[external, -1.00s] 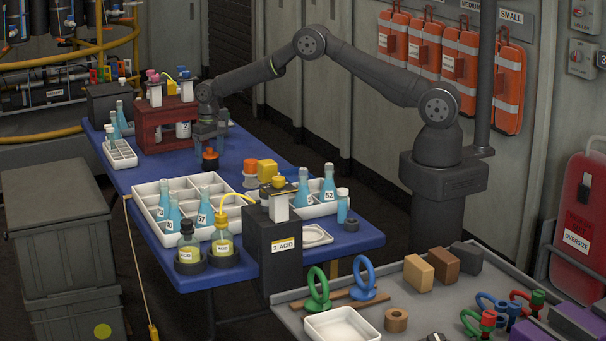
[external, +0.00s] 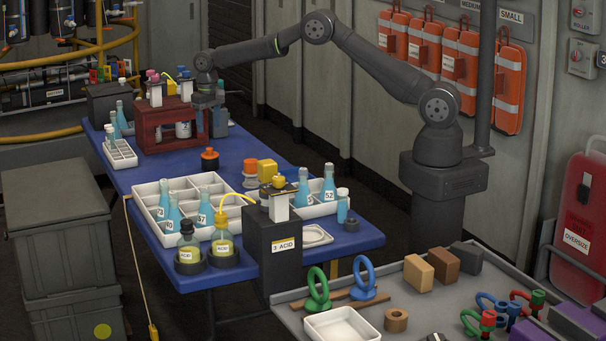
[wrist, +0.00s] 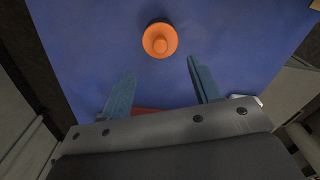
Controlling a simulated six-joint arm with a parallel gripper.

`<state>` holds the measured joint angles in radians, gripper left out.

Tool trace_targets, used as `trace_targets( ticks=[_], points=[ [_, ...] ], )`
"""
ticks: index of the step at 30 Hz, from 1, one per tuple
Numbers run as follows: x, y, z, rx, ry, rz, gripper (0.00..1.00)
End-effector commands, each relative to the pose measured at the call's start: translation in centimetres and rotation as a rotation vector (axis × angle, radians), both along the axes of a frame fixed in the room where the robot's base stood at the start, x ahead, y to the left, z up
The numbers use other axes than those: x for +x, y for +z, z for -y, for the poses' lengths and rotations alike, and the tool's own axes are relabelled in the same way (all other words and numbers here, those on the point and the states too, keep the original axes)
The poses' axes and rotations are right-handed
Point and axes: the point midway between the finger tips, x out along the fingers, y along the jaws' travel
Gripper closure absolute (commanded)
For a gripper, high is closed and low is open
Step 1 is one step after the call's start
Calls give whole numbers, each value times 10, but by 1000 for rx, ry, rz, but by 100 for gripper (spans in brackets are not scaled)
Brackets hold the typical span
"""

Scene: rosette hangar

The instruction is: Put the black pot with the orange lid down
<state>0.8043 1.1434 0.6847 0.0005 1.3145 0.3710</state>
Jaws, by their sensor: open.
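The black pot with the orange lid (external: 209,162) stands upright on the blue table, apart from the things around it.
A red rack (external: 150,130) with bottles stands close to the left of my gripper. Bare blue table surrounds the pot.

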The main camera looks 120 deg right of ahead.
Motion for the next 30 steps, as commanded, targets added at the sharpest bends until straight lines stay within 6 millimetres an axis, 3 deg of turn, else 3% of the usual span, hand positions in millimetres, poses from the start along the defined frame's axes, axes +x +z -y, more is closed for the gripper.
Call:
trace_targets(
  ticks=[5, 10, 23, 30],
  points=[
    [0, 10, 0, -1, 0, 2, 43],
    [0, 55, 0, -5, 1, 4, 43],
    [-4, 19, 5, -197, 75, 161, 43],
    [-19, 5, -5, -397, 151, 303, 43]
  ],
)
